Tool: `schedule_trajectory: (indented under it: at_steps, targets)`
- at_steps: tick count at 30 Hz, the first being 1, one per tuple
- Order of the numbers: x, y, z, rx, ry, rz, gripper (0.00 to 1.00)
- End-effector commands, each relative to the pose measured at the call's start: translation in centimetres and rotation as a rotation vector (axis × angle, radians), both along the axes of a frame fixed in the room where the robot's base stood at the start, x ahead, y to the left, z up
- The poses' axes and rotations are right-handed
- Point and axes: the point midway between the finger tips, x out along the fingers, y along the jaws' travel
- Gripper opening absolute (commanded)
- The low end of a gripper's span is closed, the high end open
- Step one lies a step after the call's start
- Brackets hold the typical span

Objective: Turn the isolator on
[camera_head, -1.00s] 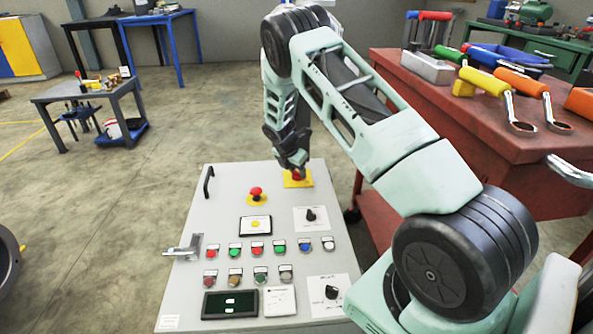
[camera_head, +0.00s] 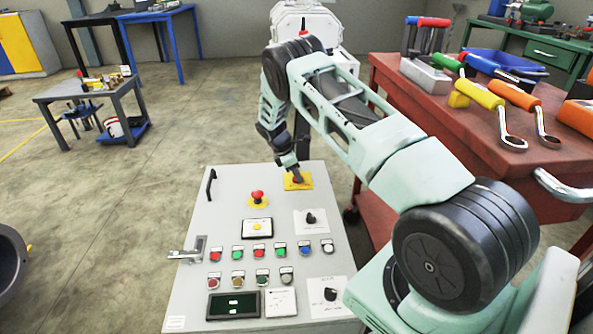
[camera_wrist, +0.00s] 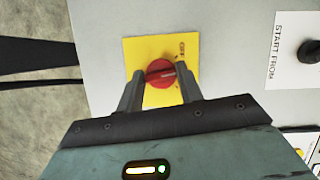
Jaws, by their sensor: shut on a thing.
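The isolator is a red rotary knob (camera_wrist: 160,73) on a yellow square plate (camera_wrist: 131,48), near the far right corner of the grey control panel (camera_head: 230,190). My gripper (camera_wrist: 161,84) has one finger on each side of the red knob and is shut on it. In the head view my gripper (camera_head: 291,177) covers most of the knob, and the yellow plate (camera_head: 304,182) shows around it. The knob's pale pointer mark lies toward the right in the wrist view. The plate's lettering is too small to read fully.
A red mushroom button (camera_head: 258,196) on a yellow base stands left of the isolator. A black selector (camera_head: 310,218) is just nearer on the panel. A red tool bench (camera_head: 480,130) stands close on the right. Open floor lies to the left.

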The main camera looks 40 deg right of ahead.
Motion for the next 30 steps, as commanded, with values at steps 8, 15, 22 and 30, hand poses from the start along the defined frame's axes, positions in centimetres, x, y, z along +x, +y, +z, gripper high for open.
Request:
schedule_trajectory:
  at_steps: [8,15,22,30]
  targets:
    - [0.21,-0.1,-0.11,0.001,-0.001,-0.262,0.14]
    - [0.31,-0.21,-0.18,0.001,-0.002,-0.49,0.14]
    - [0.36,-0.3,-0.16,0.002,-0.002,-0.687,0.14]
    - [0.37,-0.4,-0.08,0.001,-0.001,-0.854,0.14]
